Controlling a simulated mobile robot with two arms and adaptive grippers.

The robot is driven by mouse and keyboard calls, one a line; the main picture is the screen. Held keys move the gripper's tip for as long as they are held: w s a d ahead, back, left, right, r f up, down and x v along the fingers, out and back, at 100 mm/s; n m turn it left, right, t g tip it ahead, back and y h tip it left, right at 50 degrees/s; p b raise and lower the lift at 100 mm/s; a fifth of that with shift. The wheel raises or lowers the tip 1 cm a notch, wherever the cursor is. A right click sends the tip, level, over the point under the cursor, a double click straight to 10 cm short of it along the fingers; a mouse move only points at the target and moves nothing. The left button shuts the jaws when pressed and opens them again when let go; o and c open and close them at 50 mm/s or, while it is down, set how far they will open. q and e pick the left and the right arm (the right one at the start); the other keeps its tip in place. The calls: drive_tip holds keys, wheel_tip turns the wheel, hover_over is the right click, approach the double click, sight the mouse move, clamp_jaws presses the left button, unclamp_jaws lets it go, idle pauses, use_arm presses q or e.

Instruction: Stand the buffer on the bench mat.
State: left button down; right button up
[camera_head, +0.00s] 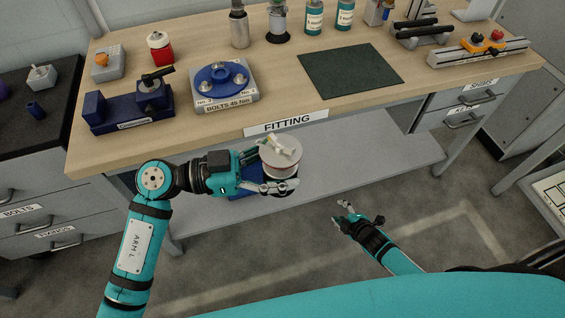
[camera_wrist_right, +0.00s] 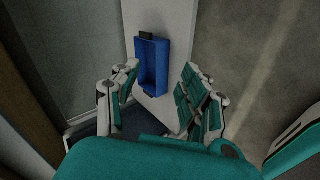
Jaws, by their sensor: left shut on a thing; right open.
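The buffer (camera_head: 281,162) is a short pale cylinder with a reddish rim and a small fitting on top. My left gripper (camera_head: 274,180) is shut on it and holds it upright, or nearly so, in front of the bench's front edge, by the FITTING label. The fingers hide part of its side. The bench mat (camera_head: 350,77) is a dark green square lying flat on the bench, bare, behind and to the right of the buffer. My right gripper (camera_head: 345,210) is open and empty, low in front of the bench; its spread fingers show in the right wrist view (camera_wrist_right: 160,80).
A blue bolt fixture (camera_head: 225,86) and a blue vise (camera_head: 130,108) stand left of the mat. Bottles (camera_head: 314,18) stand behind it, and a rail with knobs (camera_head: 478,50) lies to its right. A blue bin (camera_wrist_right: 153,62) sits on the lower shelf.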

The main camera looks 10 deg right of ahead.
use_arm(q)
drive_tip(key=shift+r, duration=0.1)
use_arm(e)
drive_tip(key=s+a+f+m+g+h, duration=0.1)
drive_tip(key=s+f+m+g, duration=0.55)
drive_tip(key=s+f, duration=0.95)
drive_tip(key=s+a+f+m+g, duration=0.1)
drive_tip(key=s+a+m, duration=0.1)
drive_tip(key=s, duration=0.7)
drive_tip(key=s+a+f+m+g, duration=0.1)
drive_tip(key=s+m, duration=0.4)
drive_tip(key=s, duration=0.5)
drive_tip(key=shift+s+a+f, duration=0.15)
drive_tip(key=shift+a+f, duration=0.5)
drive_tip(key=shift+a, duration=0.15)
drive_tip(key=shift+a, duration=0.1)
